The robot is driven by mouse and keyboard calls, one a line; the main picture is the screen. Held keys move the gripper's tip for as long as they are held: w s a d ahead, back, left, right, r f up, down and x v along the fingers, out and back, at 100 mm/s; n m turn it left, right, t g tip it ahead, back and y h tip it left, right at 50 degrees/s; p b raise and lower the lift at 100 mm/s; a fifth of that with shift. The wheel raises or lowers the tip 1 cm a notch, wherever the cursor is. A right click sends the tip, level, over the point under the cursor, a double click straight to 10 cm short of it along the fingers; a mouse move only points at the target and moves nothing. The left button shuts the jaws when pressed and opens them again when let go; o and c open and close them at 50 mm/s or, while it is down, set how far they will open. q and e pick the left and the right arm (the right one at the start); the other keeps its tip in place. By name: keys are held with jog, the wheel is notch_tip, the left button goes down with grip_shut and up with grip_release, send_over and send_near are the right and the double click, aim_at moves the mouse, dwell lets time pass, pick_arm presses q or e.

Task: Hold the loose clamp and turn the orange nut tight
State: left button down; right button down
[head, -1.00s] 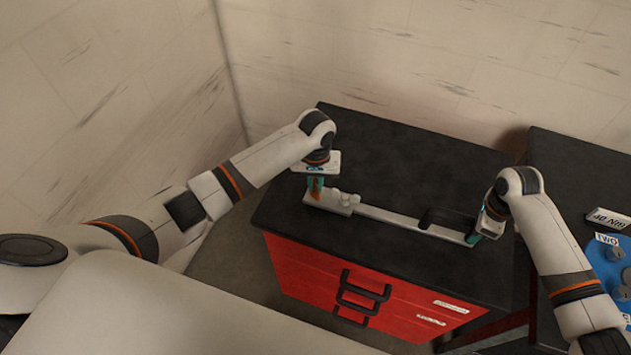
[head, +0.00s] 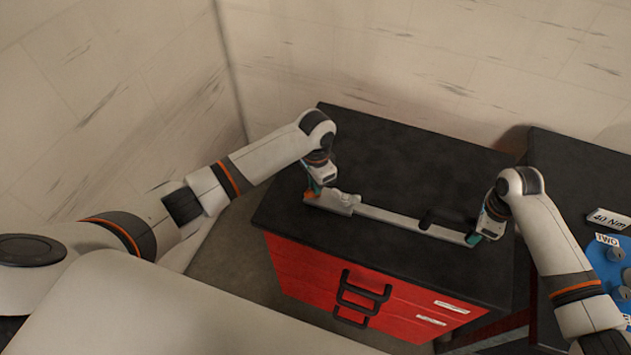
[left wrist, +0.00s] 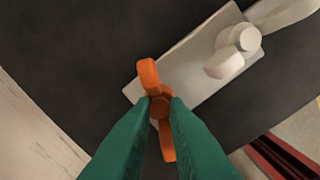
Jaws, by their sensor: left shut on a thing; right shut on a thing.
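The orange nut (left wrist: 160,107) has two wings and sits at the end of a pale plate in the left wrist view. My left gripper (left wrist: 162,100) is shut on it, with a green finger on each side and the wings sticking out beyond them. In the head view my left gripper (head: 314,188) is at the left end of a long pale bar, which I take to be the clamp (head: 395,218). My right gripper (head: 475,239) is shut on the right end of that bar. The gripped part there is mostly hidden by the fingers.
The bar lies along the black top of a red drawer cabinet (head: 355,285). A white knob (left wrist: 236,42) stands on the plate beside the nut. A dark handle (head: 428,219) is on the bar. A second dark table at right holds a "40 Nm" sign (head: 609,220) and a blue part (head: 604,263).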

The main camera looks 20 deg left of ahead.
pick_arm(q)
jog(key=m, duration=0.3)
jog(key=shift+d+r+m, duration=0.1)
jog(key=shift+d+m, duration=0.05)
jog(key=shift+m, duration=0.25)
jog(key=m, duration=0.4)
jog(key=shift+m, duration=0.3)
pick_arm(e)
jog(key=shift+a, duration=0.1)
pick_arm(q)
jog(key=m, duration=0.4)
jog(key=shift+m, duration=1.6)
jog(key=c, duration=1.4)
grip_release()
